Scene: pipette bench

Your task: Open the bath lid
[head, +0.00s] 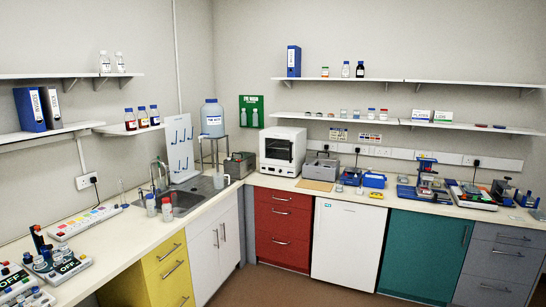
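No bath is plain to tell at this distance. A grey box (320,168) with a raised handle on top stands on the back counter, right of the white oven; its top looks closed. A second grey-green box (240,166) stands in the corner, left of the oven, and its top also looks closed. I cannot tell which of the two is the bath. Neither of my grippers shows in the head view.
The white oven (282,151) stands between the two boxes. A tan mat (314,185) lies on the counter before the handled box, and blue trays (374,180) stand to its right. A sink (182,203) is in the left counter. The floor (290,290) between the counters is clear.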

